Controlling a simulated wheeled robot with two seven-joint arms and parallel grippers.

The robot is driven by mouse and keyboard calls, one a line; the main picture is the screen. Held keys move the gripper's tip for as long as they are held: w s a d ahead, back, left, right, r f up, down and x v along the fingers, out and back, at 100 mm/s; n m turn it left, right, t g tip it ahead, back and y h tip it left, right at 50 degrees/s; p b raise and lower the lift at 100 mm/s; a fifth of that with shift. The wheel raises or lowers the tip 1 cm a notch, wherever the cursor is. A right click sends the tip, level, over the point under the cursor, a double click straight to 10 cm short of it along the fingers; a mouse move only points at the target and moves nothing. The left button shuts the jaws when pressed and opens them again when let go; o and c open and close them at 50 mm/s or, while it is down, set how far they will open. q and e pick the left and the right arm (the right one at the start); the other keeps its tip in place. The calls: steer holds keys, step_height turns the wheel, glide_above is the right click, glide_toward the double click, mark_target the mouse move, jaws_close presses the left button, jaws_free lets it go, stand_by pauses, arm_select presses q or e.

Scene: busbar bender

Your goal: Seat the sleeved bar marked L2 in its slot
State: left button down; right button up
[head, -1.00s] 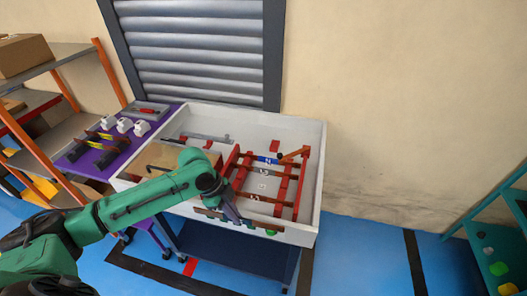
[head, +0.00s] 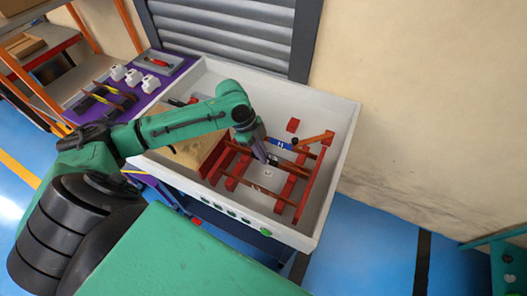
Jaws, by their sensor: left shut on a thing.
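My left gripper (head: 262,153) points down into the white tray, over the red slotted frame (head: 240,167). It is shut on a thin brown bar (head: 236,147), which I take to be the sleeved L2 bar; its marking is not readable. The bar runs across the red frame, and the gripper hides part of it. I cannot tell whether it rests in a slot or is held just above. A bar with a blue sleeve (head: 280,143) lies behind it and another brown bar (head: 272,194) in front. A small label (head: 268,173) shows between bars. My right gripper is out of view.
The white tray (head: 345,150) has raised walls around the frame. A purple table (head: 165,77) with white pieces stands further left.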

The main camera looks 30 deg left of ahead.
arm_select(q)
step_height(320, 180, down, 6)
steer(key=b, duration=0.2)
steer(key=shift+w+b, duration=0.35)
steer(key=shift+w, duration=0.1)
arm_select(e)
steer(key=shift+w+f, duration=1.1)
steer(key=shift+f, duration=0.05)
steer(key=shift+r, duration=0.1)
arm_select(q)
steer(key=shift+p, duration=0.35)
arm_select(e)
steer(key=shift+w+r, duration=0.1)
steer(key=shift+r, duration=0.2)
arm_select(q)
steer(key=shift+r, duration=0.1)
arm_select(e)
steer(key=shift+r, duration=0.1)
